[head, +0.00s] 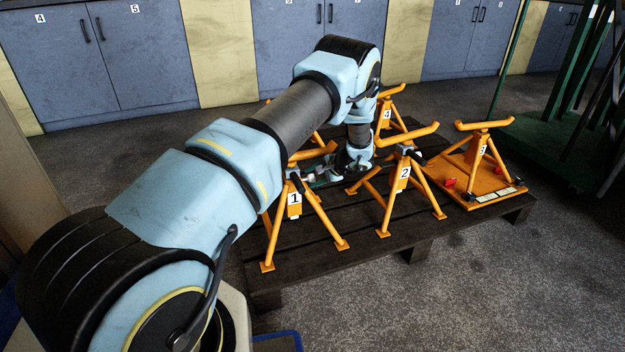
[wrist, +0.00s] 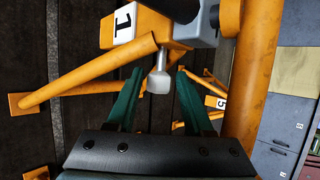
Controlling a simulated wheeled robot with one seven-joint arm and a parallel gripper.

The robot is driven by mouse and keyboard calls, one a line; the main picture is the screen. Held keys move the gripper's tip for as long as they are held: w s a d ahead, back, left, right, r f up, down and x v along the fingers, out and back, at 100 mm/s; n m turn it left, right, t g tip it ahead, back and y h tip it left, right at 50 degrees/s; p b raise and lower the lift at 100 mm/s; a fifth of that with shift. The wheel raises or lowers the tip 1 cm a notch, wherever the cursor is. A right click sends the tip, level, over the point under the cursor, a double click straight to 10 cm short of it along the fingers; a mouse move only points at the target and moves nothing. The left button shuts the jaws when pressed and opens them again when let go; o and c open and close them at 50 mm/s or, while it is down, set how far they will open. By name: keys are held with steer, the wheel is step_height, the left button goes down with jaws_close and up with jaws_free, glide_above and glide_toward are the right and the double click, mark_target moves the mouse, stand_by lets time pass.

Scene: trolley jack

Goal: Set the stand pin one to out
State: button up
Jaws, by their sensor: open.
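Stand one (head: 294,207) is an orange jack stand marked 1 on the dark wooden pallet, partly behind my arm in the head view. In the wrist view its orange body (wrist: 178,30) is at the top, its label turned sideways. A pale grey pin with a rounded end (wrist: 159,82) sticks out of this body towards my gripper. My gripper (wrist: 160,98) has two green fingers, open, with the pin's end between their tips. I see a gap on each side of the pin.
Stand two (head: 402,178), stand four (head: 387,112) and stand three (head: 482,152) stand to the right on the pallet (head: 420,238). Stand five (wrist: 220,102) shows behind the right finger in the wrist view.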

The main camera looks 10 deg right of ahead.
jaws_close()
stand_by(0.5)
steer(key=shift+f, duration=0.1)
stand_by(0.9)
